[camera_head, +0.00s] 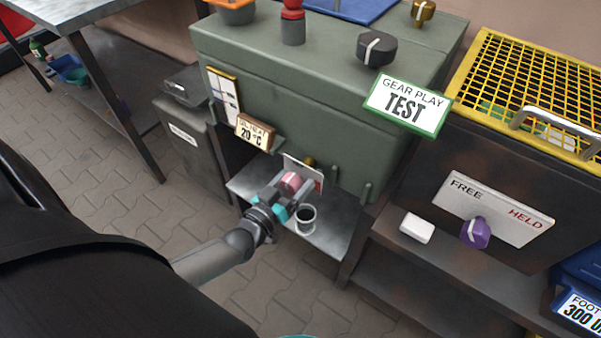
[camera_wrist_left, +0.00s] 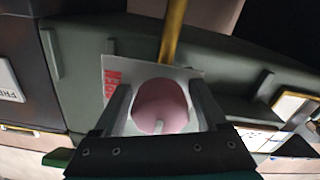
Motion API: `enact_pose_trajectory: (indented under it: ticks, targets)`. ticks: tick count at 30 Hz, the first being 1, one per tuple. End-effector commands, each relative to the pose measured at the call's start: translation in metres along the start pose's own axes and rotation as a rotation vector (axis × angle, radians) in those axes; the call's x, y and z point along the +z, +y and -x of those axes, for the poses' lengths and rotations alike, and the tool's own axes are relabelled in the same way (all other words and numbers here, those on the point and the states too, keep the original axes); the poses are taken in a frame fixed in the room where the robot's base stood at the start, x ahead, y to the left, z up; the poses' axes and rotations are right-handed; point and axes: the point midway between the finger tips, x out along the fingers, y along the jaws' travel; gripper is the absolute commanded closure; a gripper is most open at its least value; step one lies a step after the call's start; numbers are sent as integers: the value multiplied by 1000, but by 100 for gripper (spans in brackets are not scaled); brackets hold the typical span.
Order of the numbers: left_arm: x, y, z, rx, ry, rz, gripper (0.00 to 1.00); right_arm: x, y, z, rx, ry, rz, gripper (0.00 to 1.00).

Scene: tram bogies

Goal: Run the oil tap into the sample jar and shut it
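The oil tap has a round pink knob (camera_head: 291,182) in front of a white plate (camera_head: 303,168) with red lettering, low on the front of the green machine. The knob (camera_wrist_left: 162,106) fills the middle of the left wrist view. My left gripper (camera_head: 281,195) is at the knob, one finger on each side. In the left wrist view (camera_wrist_left: 160,105) a narrow gap shows between the fingers and the knob, so it looks open around it. The sample jar (camera_head: 305,220), pale with a dark inside, stands upright on the grey shelf just right of the gripper.
The green gear machine (camera_head: 300,110) stands above the grey shelf (camera_head: 330,235). An oil heat sign (camera_head: 254,131) reads 20 °C. To the right are a white block (camera_head: 416,228), a purple knob (camera_head: 475,232) and a yellow grid (camera_head: 525,90). Paved floor is clear at front left.

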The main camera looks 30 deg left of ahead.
Motion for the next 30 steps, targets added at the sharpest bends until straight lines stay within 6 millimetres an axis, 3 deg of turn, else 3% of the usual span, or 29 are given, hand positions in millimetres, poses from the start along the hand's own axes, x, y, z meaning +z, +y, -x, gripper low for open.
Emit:
enact_pose_trajectory:
  ticks: [3, 14, 20, 30]
  targets:
    - [0, 0, 0, 0, 0, -1, 12, 0, 0, 0, 0, 0, 0, 50]
    - [0, 0, 6, 0, -1, -3, 12, -1, 0, 2, -1, 3, 0, 50]
    - [-1, 0, 31, -1, -4, -4, 12, 13, 3, -14, 4, -15, 2, 50]
    - [-1, 0, 95, -1, -5, -3, 12, 36, 14, -37, 18, -18, 9, 50]
